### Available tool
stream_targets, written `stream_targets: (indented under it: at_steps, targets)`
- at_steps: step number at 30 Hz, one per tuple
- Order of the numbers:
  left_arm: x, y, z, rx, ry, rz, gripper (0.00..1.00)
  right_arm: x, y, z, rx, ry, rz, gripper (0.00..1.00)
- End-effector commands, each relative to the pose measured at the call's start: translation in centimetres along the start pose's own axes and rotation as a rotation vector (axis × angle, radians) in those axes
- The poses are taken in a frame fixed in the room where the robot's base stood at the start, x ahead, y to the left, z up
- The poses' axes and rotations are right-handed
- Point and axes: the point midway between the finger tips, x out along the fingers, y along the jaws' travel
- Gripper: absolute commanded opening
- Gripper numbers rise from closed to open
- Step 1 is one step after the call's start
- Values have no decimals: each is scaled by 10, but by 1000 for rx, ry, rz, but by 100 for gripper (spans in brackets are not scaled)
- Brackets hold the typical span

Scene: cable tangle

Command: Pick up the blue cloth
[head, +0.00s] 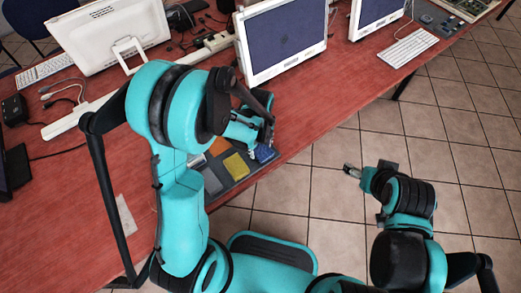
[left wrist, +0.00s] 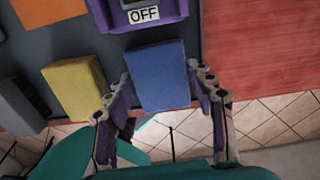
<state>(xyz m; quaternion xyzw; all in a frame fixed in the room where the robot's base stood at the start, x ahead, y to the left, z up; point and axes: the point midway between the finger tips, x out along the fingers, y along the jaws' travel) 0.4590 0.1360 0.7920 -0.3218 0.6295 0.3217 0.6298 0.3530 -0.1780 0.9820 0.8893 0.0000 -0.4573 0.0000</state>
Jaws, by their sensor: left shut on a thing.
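The blue cloth (head: 264,153) is a folded block at the right end of a dark grey mat (head: 240,172) near the table's front edge. In the left wrist view the blue cloth (left wrist: 158,76) lies between the two fingers of my left gripper (left wrist: 159,88), one on each side. My left gripper (head: 262,146) is shut on it, low over the mat. I cannot tell whether the cloth is clear of the mat. My right gripper (head: 351,171) is away from the table, over the tiled floor, with its fingers too small to read.
A yellow block (left wrist: 77,88) and an orange one (left wrist: 46,9) lie left of the cloth. A purple device (left wrist: 150,12) marked OFF sits just behind it. A monitor (head: 284,40) stands behind the mat. The red tabletop (left wrist: 264,50) right of the mat is clear.

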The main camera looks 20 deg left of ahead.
Motion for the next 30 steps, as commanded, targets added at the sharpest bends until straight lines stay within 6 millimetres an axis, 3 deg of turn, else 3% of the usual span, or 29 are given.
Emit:
stream_targets:
  at_steps: [8, 15, 24, 30]
  targets:
    - [-8, 0, 0, 0, 0, 0, 30, -4, 0, -3, 0, 0, 0, 75]
    - [-47, 0, 0, 0, 0, 0, 30, -21, 0, -15, 0, 0, 0, 75]
    - [-87, -26, -68, 7, 0, 0, 30, -39, 0, -28, 0, 0, 0, 75]
    - [-104, -38, -97, 4, 0, 0, 30, -46, 0, -33, 0, 0, 0, 75]
